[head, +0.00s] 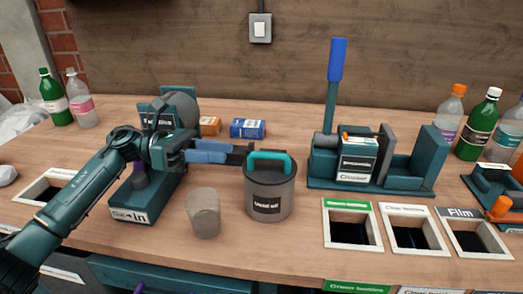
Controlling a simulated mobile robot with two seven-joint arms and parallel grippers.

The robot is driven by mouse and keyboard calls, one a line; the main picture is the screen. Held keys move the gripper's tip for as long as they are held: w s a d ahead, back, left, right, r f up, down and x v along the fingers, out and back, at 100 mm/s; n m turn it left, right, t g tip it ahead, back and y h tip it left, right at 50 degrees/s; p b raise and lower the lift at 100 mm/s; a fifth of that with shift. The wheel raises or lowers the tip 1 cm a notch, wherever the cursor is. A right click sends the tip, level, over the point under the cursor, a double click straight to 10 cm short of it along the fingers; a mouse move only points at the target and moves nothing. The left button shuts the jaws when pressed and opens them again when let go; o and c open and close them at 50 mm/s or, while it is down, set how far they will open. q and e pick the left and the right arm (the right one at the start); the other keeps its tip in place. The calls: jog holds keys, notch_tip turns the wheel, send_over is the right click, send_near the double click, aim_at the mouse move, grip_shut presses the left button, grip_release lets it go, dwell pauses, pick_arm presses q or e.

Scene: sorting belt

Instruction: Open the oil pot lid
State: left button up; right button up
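The oil pot (270,197) is a dark grey cylinder with a label, standing upright on the table near the middle of the head view. Its lid (271,173) sits on top and carries a teal arched handle (270,156). My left gripper (248,152) reaches in from the left, with blue fingers and dark tips at the left side of the handle. The fingers lie almost in line with the view, so I cannot tell whether they touch or grip the handle. My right gripper is not in view.
A grey cup (204,213) stands left of the pot, below my arm. Orange (210,126) and blue (248,128) boxes lie behind. A teal crusher with a blue lever (337,60) stands to the right, behind labelled openings (352,228). Bottles (479,125) stand far right.

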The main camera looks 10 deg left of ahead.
aim_at(261, 155)
pick_arm(q)
jog(key=d+p, duration=0.1)
jog(key=d, duration=0.8)
jog(key=shift+c, duration=0.4)
grip_shut()
